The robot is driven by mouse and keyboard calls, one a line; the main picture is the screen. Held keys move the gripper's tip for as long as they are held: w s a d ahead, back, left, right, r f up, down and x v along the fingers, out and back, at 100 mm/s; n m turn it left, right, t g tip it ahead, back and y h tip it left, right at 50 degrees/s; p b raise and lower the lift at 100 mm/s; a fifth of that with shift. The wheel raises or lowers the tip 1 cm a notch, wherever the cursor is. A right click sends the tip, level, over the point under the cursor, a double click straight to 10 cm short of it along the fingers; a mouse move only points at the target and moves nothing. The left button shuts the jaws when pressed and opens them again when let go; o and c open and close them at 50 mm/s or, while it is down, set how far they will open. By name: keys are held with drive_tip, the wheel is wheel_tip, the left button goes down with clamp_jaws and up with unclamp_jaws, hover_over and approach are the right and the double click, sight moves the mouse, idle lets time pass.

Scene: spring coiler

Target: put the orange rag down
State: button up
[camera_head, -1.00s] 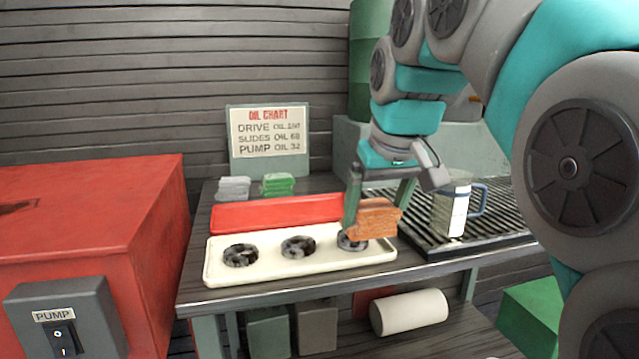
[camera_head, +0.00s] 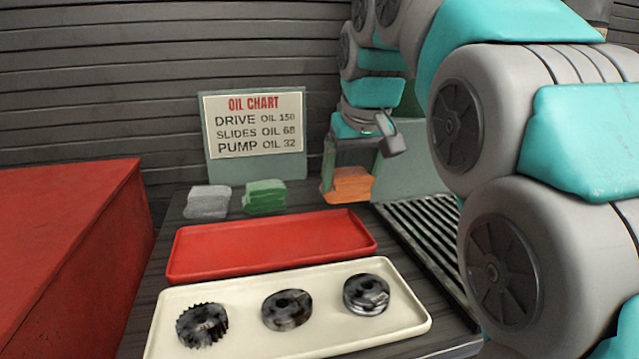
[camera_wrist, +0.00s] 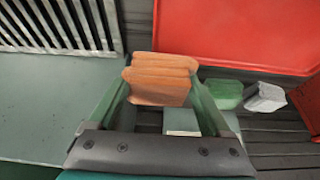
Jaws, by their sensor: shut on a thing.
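The orange rag (camera_head: 349,186) is a folded stack held between the fingers of my gripper (camera_head: 350,172), at the back of the bench, right of the green rag. In the wrist view the orange rag (camera_wrist: 160,79) sits between the two green fingers of my gripper (camera_wrist: 160,95), which are shut on it. The head view does not clearly show whether the rag's underside touches the bench.
A grey rag (camera_head: 208,202) and a green rag (camera_head: 265,197) lie left of it. In front are an empty red tray (camera_head: 270,245) and a cream tray (camera_head: 235,350) with three dark parts. A slatted rack (camera_head: 425,240) is at right; an oil chart (camera_head: 253,125) stands behind.

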drive_tip(key=p, duration=0.1)
hover_over(318, 199)
drive_tip(key=s, duration=0.2)
drive_tip(key=shift+w+d+f, duration=0.15)
drive_tip(key=shift+w+f, duration=0.05)
drive_tip(key=shift+f, duration=2)
drive_tip(key=shift+f, duration=0.15)
drive_tip(key=o, duration=1.3)
drive_tip(key=shift+c, duration=0.2)
drive_tip(key=p+v, duration=0.1)
drive_tip(key=v, duration=1.1)
